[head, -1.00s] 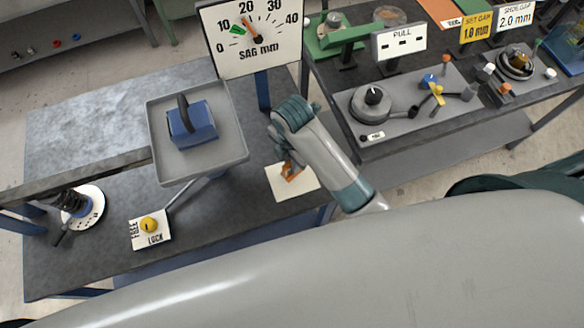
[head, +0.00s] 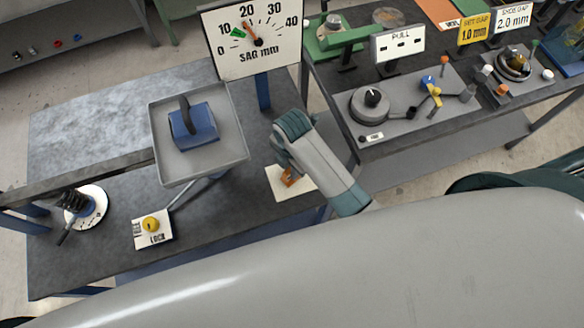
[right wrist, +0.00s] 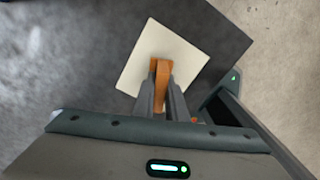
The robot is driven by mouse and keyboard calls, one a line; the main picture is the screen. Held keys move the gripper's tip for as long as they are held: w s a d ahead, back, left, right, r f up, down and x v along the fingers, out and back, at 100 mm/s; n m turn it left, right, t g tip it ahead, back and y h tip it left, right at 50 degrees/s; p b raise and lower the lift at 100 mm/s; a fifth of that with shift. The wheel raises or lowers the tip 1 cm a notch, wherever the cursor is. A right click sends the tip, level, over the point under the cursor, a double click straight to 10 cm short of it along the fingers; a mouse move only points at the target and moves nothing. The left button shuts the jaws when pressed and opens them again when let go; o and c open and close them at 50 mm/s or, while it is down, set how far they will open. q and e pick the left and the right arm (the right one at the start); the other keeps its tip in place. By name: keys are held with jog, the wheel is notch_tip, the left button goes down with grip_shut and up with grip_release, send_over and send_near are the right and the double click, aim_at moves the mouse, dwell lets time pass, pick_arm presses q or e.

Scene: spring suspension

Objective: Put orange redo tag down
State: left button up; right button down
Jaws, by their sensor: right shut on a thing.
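My right gripper (right wrist: 161,92) is shut on the orange redo tag (right wrist: 161,70), which shows between its fingertips in the right wrist view. The tag is over a cream square pad (right wrist: 150,50) on the dark bench. In the head view the tag (head: 290,176) shows as a small orange piece at the end of my right arm, over the pad (head: 282,194). I cannot tell whether the tag touches the pad. The fingers are mostly hidden by my wrist in the head view. My left gripper is not in view.
A grey tray (head: 158,168) holding a blue weight (head: 200,128) stands left of my right arm. The SAG mm dial (head: 228,52) rises behind. A FREE/LOCK plate (head: 153,241) lies at the front left. A second bench with a grey dial base (head: 440,112) is at right.

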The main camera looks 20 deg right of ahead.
jog(key=shift+f, duration=0.15)
jog(key=c, duration=1.8)
grip_release()
jog(key=shift+o, duration=0.2)
